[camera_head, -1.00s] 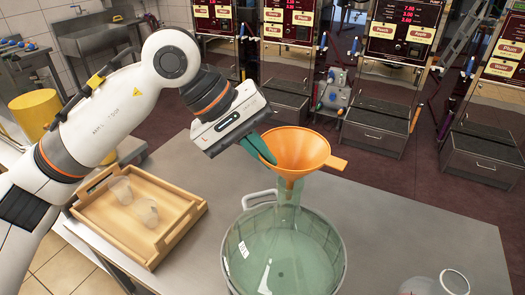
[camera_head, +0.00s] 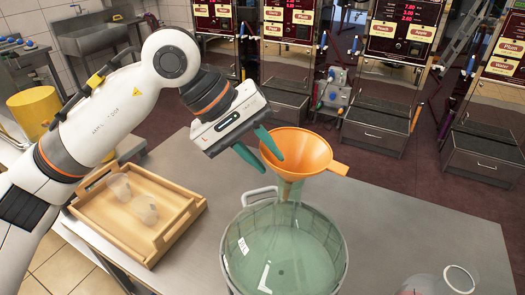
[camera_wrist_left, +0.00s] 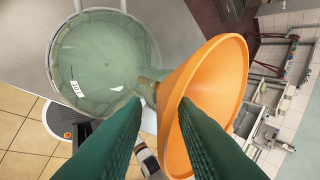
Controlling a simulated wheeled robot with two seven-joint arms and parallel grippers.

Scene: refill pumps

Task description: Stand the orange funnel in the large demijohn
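The orange funnel (camera_head: 305,150) stands roughly upright, wide mouth up, with its spout down in the neck of the large demijohn (camera_head: 285,250). The demijohn is pale green glass in a clear tub-like casing with a white handle. In the left wrist view the funnel (camera_wrist_left: 215,90) is seen from the side, its spout at the neck of the demijohn (camera_wrist_left: 105,60). My left gripper (camera_head: 271,161) is at the funnel's left rim, its green fingers spread apart with the rim between them. I cannot tell if either finger touches it. My right gripper is not in view.
A wooden tray (camera_head: 85,212) with two clear cups (camera_head: 145,210) lies on the grey table (camera_head: 400,225) at the left. A clear glass vessel (camera_head: 455,281) stands at the front right. Dispensing machines stand behind.

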